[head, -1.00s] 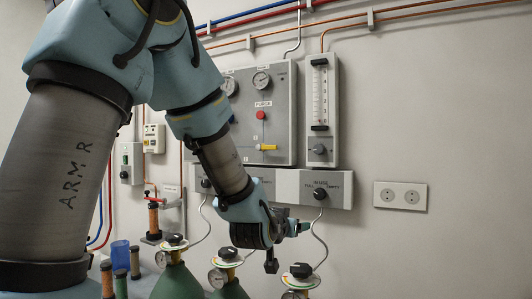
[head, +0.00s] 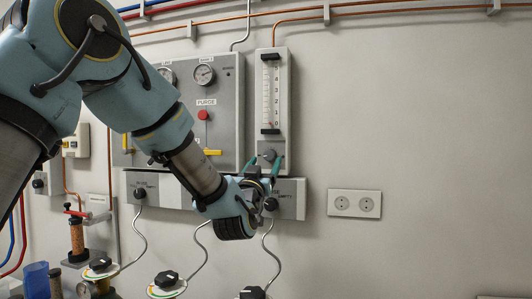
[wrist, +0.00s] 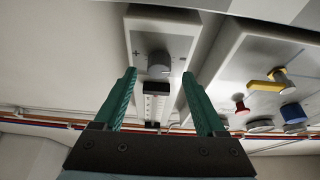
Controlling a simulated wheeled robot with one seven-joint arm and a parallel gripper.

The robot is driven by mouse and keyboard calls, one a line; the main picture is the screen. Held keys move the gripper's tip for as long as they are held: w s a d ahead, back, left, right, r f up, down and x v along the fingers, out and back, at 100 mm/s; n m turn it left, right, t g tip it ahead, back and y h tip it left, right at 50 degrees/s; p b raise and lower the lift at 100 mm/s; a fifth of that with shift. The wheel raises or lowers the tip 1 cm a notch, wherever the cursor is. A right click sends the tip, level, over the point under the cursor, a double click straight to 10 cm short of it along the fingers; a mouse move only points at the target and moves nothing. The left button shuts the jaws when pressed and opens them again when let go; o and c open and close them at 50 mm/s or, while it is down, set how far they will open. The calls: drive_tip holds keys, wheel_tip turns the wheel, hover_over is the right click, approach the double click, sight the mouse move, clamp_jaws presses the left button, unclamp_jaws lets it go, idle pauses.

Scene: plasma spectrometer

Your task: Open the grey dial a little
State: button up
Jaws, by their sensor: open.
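The grey dial (head: 270,154) is a round knob on the lower part of the white flowmeter panel (head: 283,90), under its clear scale tube. In the wrist view the grey dial (wrist: 159,62) sits in the middle, with a plus mark on its left and a minus mark on its right. My gripper (head: 264,164) is just below and in front of the dial. In the wrist view my gripper (wrist: 158,74) is open and empty, its two teal fingers spread to either side of the dial and apparently not touching it.
Left of the flowmeter is a grey panel (head: 226,120) with gauges, a red knob (head: 203,115) and yellow levers. A grey strip (head: 291,194) with black knobs runs below. A wall socket (head: 354,204) is at right. Cylinders with black valve knobs stand underneath.

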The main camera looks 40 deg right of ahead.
sight(270, 155)
drive_tip(key=shift+p+x, duration=0.4)
drive_tip(key=shift+x, duration=1.05)
drive_tip(key=shift+s+d, duration=0.1)
clamp_jaws()
